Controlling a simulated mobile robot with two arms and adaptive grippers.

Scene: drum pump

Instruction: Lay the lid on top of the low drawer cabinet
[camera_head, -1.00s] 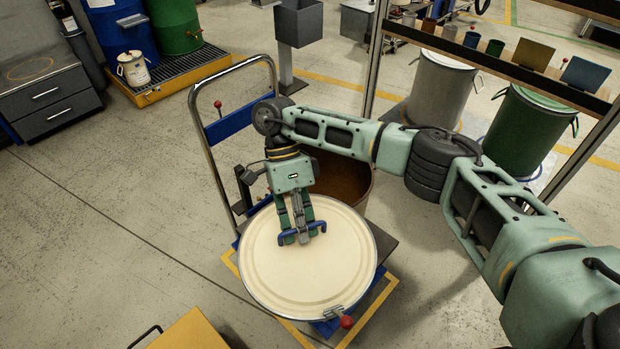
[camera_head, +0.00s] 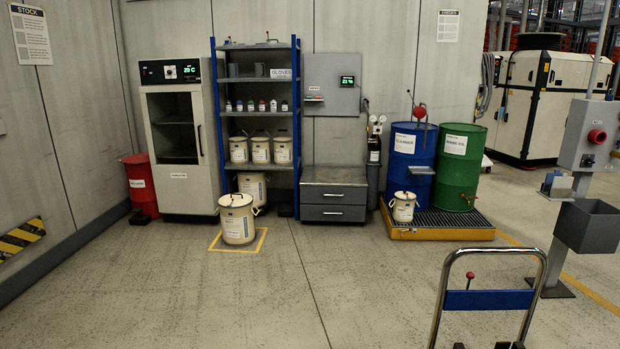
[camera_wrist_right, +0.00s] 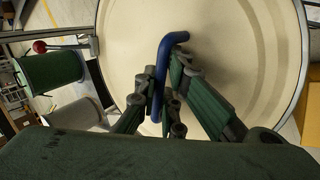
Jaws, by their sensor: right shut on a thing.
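The low drawer cabinet (camera_head: 334,196) is grey with two drawers and stands against the back wall in the head view. Its top (camera_head: 335,174) looks bare. The lid (camera_wrist_right: 225,60) is a large cream disc with a blue handle, seen in the right wrist view. My right gripper (camera_wrist_right: 168,98) is shut on the lid's blue handle (camera_wrist_right: 163,75). The right gripper and the lid are outside the head view now. My left gripper is not in view.
A blue shelf rack (camera_head: 258,120) stands left of the cabinet. A yellow spill pallet (camera_head: 437,226) with drums stands to its right. A cream pail (camera_head: 238,219) stands on the floor in front of the rack. A trolley handle (camera_head: 490,299) rises at the lower right. Floor before the cabinet is clear.

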